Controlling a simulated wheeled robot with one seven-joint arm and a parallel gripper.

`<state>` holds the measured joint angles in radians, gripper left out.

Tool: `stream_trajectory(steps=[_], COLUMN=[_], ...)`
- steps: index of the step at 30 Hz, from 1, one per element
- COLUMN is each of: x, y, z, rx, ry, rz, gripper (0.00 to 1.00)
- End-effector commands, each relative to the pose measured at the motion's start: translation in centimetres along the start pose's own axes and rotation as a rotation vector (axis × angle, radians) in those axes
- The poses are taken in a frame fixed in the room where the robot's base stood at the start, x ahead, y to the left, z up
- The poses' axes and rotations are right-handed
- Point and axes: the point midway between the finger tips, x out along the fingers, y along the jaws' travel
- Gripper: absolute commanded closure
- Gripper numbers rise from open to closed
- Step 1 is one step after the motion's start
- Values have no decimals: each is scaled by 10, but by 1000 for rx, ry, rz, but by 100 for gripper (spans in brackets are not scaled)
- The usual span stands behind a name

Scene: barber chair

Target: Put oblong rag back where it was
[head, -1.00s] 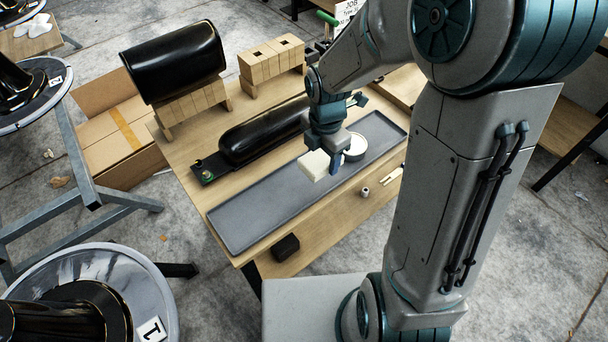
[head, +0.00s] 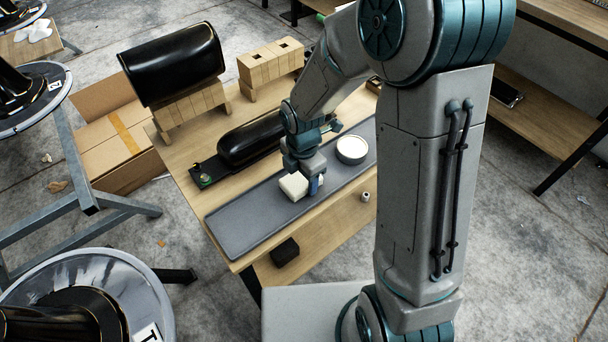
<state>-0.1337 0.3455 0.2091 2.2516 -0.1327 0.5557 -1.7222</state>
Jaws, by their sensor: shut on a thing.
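The oblong rag is a cream-white block (head: 292,187) over the middle of the long grey tray (head: 240,227). My gripper (head: 313,184) is shut on it from above, with a blue finger showing at its right side. The rag is at or just above the tray floor; I cannot tell whether it touches. The far finger is hidden behind the rag and the gripper body.
A round tin with white contents (head: 352,150) stands in the tray right of my gripper. A black padded armrest (head: 250,143) lies behind the tray. A small metal cylinder (head: 366,197) and a dark block (head: 285,251) are in front. The tray's left part is clear.

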Motion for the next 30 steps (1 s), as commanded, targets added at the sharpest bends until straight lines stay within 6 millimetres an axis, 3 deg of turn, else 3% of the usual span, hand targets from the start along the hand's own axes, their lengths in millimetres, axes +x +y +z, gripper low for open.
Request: stream_trajectory(steps=[1,2,4,16,30], x=[3,3,2,-7,-100], y=[0,0,0,0,0], z=[0,0,0,0,1], rx=[0,0,0,0,1], ry=[0,0,0,-1,-1], rz=[-1,-1,0,2,3], gripper=[63,39,20,20,20])
